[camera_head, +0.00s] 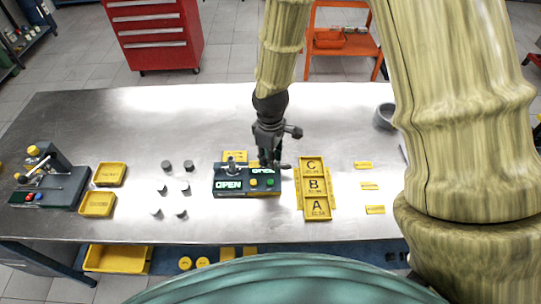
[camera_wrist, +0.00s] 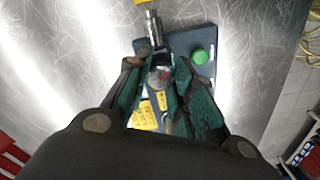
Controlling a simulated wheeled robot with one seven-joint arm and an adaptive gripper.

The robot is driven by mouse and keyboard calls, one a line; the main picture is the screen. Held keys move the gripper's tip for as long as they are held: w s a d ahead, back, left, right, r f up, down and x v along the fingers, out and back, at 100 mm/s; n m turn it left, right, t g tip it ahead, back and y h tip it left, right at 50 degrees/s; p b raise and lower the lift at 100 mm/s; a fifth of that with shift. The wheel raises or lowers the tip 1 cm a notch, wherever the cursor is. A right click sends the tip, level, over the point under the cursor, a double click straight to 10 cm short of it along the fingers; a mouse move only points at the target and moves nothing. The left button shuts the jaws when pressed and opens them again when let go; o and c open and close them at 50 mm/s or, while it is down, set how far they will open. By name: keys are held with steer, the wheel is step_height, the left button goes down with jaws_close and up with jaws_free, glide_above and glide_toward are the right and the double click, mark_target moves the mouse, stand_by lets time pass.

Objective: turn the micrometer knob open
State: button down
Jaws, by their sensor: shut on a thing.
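The micrometer (camera_head: 231,168) sits on a dark blue base (camera_head: 246,190) in the middle of the bench. Two lit "OPEN" labels show on this base, with a green and a yellow button at its right. My gripper (camera_head: 268,162) comes down from above at the base's right end. In the wrist view its green-padded fingers (camera_wrist: 158,68) are shut on the grey round micrometer knob (camera_wrist: 159,77), which has a small red mark. The silver micrometer barrel (camera_wrist: 153,28) extends beyond the fingertips. The fingers partly hide the knob and base.
A yellow A-B-C tray (camera_head: 318,208) stands close at the right of the base. Several small grey cylinders (camera_head: 185,187) stand at the left. Yellow bins (camera_head: 97,205) and another dark fixture (camera_head: 58,190) are farther left.

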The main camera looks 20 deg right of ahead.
steer(key=m, duration=0.6)
steer(key=shift+w+r, duration=0.1)
steer(key=m+p, duration=0.1)
steer(key=m, duration=0.5)
steer(key=shift+m, duration=0.3)
stand_by(0.3)
steer(key=c, duration=1.2)
jaws_free()
steer(key=shift+r, duration=5.95)
